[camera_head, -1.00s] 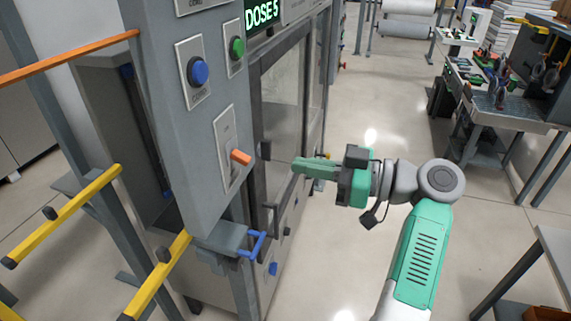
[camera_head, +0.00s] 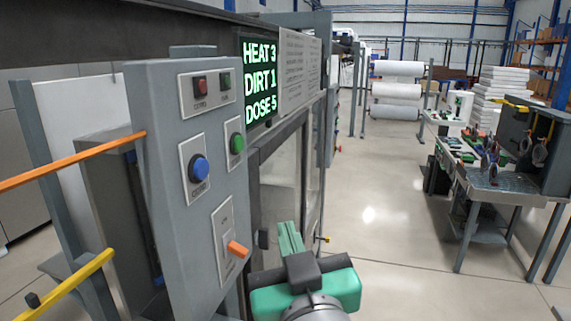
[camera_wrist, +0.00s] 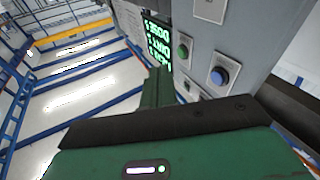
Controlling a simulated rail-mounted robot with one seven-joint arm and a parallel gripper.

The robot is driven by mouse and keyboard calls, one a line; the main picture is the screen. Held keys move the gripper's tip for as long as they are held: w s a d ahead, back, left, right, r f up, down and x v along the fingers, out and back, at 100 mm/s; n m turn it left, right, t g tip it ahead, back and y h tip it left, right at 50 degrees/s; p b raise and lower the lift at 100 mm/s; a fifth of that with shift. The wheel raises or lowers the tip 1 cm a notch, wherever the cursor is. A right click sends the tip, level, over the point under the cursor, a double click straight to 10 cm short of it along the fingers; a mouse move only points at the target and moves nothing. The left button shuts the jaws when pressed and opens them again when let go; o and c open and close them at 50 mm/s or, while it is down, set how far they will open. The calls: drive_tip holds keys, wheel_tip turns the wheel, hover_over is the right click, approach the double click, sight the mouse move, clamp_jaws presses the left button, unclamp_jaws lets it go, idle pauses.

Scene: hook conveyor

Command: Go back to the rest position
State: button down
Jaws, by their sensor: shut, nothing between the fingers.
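My green gripper (camera_head: 289,232) is at the bottom middle of the head view, its fingers shut together and pointing away and up. It holds nothing. It stands in front of the machine's glass door and right of the grey control panel (camera_head: 185,110), with no clear contact. In the wrist view the shut fingers (camera_wrist: 157,84) point toward the panel's display. Most of my arm is below the head view's edge.
The panel carries a blue button (camera_head: 199,168), a green button (camera_head: 237,144) and an orange lever (camera_head: 237,249). An orange bar (camera_head: 70,162) and yellow bar (camera_head: 75,277) jut left. A workbench (camera_head: 500,185) stands right; the floor between is clear.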

drive_tip(key=s+a+r+m+t+h, duration=0.1)
drive_tip(key=s+r+m+t+h, duration=0.2)
drive_tip(key=s, duration=0.5)
drive_tip(key=s+r+t+h, duration=0.1)
drive_tip(key=s+r+t, duration=0.2)
drive_tip(key=s+r, duration=0.4)
wheel_tip(320, 180, up, 19)
drive_tip(key=p, duration=2)
drive_tip(key=shift+m+y, duration=0.3)
